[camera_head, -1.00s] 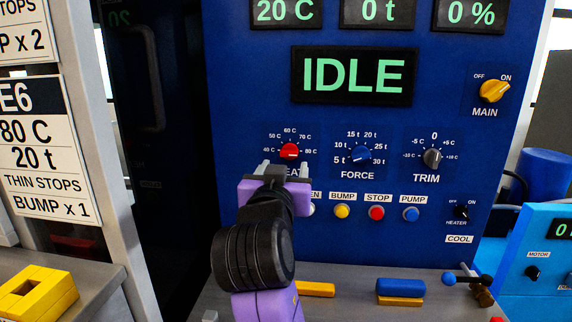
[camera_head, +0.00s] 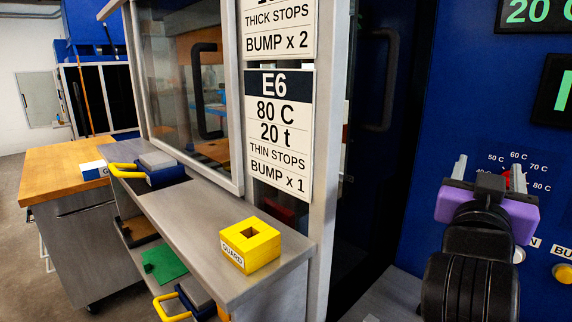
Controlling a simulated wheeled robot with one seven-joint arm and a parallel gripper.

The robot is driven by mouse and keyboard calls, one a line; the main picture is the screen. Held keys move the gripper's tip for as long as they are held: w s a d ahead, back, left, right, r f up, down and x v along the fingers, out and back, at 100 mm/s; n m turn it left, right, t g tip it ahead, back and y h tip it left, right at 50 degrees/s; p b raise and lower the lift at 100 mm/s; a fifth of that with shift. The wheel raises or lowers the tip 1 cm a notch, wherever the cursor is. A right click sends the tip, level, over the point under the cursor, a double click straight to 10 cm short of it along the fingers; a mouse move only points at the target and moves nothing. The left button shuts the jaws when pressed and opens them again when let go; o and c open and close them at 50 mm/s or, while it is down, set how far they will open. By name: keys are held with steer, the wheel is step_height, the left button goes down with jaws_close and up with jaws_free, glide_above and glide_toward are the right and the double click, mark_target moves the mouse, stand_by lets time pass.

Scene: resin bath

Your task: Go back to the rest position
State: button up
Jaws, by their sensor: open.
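My gripper (camera_head: 488,171) shows from behind at the right of the head view, with a purple body and two grey fingers. Whether the fingers touch the panel cannot be told. My black wrist hides the panel below the dial.
A grey bench (camera_head: 180,215) at centre left carries a yellow block (camera_head: 250,247) marked GUARD and a blue plate with a yellow handle (camera_head: 128,170). A sign post (camera_head: 335,130) stands between bench and panel. A wood-topped cabinet (camera_head: 60,168) is at far left; floor shows beside it.

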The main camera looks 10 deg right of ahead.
steer(key=s+a+f+n+t+y+p, duration=0.2)
steer(key=s+a+f+n+t+y, duration=0.1)
steer(key=s+a+f+n+y, duration=0.25)
steer(key=s+a+f+n+t+y+p, duration=0.1)
steer(key=s+a+f+n+t+y, duration=0.1)
steer(key=a+f+n+t+y, duration=0.45)
steer(key=s+a+f+m+g+p, duration=0.1)
steer(key=s+f+g+p, duration=0.1)
steer(key=s, duration=0.8)
steer(key=s+a+f+m+g+y+p, duration=0.1)
steer(key=s+f+g+p, duration=0.1)
steer(key=s+f+g, duration=0.2)
steer(key=s+a+f+m+g+y+p, duration=0.1)
steer(key=s+f, duration=0.7)
steer(key=s, duration=0.8)
steer(key=shift+a+f+m+g+p, duration=0.25)
steer(key=shift+a+g+p, duration=0.3)
steer(key=shift+g, duration=0.6)
